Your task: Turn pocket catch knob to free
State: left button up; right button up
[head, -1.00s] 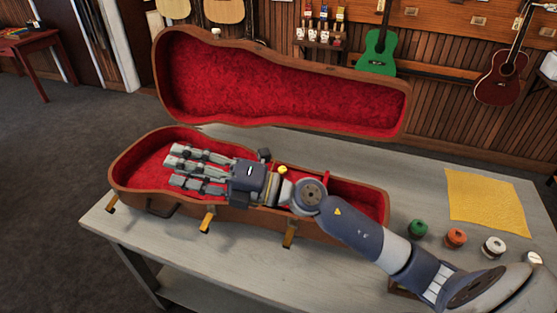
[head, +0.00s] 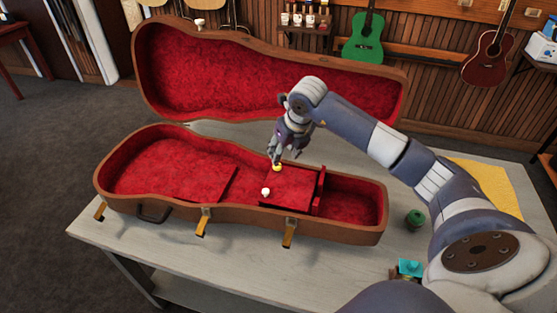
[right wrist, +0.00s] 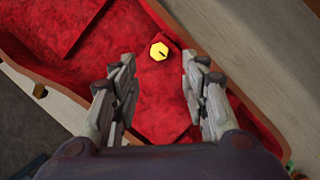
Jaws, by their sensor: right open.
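The pocket catch knob is a small yellow knob (head: 277,168) at the back of the red pocket lid (head: 300,190) inside the open ukulele case (head: 340,232). A dark slanted mark shows on the knob (right wrist: 159,51) in the right wrist view. A small white knob (head: 266,192) sits on the lid's front left part. My right gripper (head: 277,158) points down just above the yellow knob. In the right wrist view its open fingers (right wrist: 158,60) stand on either side of the knob, apart from it. Whether it touches is unclear. My left gripper is out of view.
The case's raised lid (head: 230,85) stands behind my right gripper. A red divider (head: 319,190) rises right of the pocket lid. A green spool (head: 415,219) and a yellow cloth (head: 485,185) lie on the grey table (head: 200,265). The table's front left is clear.

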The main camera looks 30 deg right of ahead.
aim_at(279, 167)
jog(key=p+x, duration=0.1)
jog(key=x, duration=0.5)
jog(key=shift+p, duration=0.3)
jog(key=shift+w+f, duration=0.3)
jog(key=shift+f, duration=0.4)
grip_shut()
